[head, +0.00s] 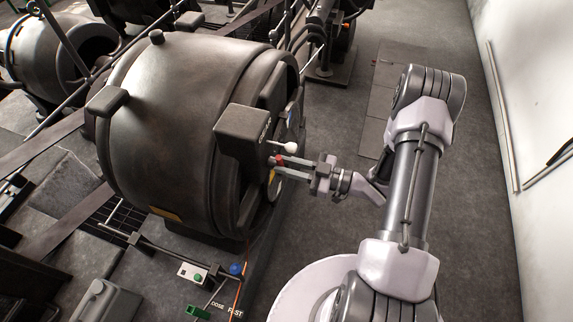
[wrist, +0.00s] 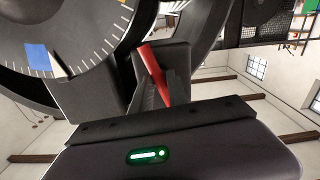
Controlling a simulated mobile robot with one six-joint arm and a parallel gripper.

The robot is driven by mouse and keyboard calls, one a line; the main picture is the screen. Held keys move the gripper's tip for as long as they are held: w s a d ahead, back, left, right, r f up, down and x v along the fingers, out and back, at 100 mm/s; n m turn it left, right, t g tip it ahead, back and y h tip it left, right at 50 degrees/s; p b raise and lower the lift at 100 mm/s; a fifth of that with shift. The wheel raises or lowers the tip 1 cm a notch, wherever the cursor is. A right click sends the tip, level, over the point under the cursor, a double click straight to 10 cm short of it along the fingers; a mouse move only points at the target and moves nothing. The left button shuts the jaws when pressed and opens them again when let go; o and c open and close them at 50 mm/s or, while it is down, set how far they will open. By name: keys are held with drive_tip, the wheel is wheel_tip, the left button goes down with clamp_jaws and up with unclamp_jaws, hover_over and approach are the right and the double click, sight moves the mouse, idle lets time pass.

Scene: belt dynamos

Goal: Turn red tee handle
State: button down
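The red tee handle (head: 280,160) is on the front of the large dark dynamo (head: 170,115), just below its protruding dark box (head: 242,132). In the wrist view the handle (wrist: 154,74) is a slanted red bar in front of dark metal, close beyond my gripper's body. My gripper (head: 279,166) reaches in from the right, its two fingers apart with a gap between them. The fingertips are at the handle. Part of the handle is hidden, and I cannot tell whether the fingers press on it.
A white-knobbed lever (head: 291,148) sits just above the handle. A round dial (wrist: 60,50) with white tick marks and a blue patch is beside it. A blue knob (head: 237,269) and a small green-button box (head: 193,273) are lower down. Grey floor (head: 340,220) is clear to the right.

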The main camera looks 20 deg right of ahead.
idle(1.3)
drive_tip(key=c, duration=1.3)
unclamp_jaws()
drive_tip(key=shift+d, duration=0.1)
drive_tip(key=p+v, duration=0.3)
drive_tip(key=v, duration=1.4)
drive_tip(key=shift+s, duration=0.15)
drive_tip(key=shift+c, duration=0.2)
